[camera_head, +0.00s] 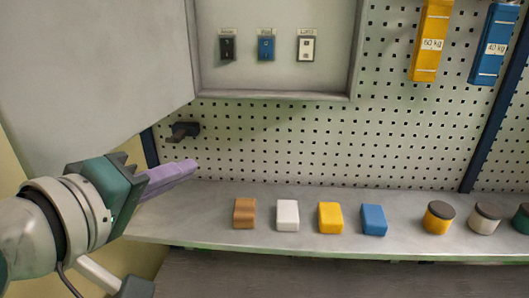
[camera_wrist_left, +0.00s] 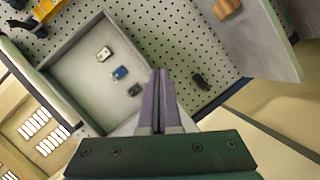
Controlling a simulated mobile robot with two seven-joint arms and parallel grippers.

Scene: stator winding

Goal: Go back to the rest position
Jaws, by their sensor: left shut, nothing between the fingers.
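My left gripper (camera_head: 172,176) comes in from the left in the head view, above the left end of the grey shelf. Its purple fingers are closed together with nothing between them, and they touch nothing that I can see. It also shows in the left wrist view (camera_wrist_left: 159,75), pointing toward the open wall cabinet and the perforated board. My right gripper is in neither view.
A grey shelf (camera_head: 190,230) holds brown (camera_head: 244,213), white (camera_head: 288,215), yellow (camera_head: 330,217) and blue (camera_head: 374,220) blocks, with round lidded jars at right. A dark peg (camera_head: 184,131) sticks out near my left gripper. The open cabinet (camera_head: 275,80) holds three switches.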

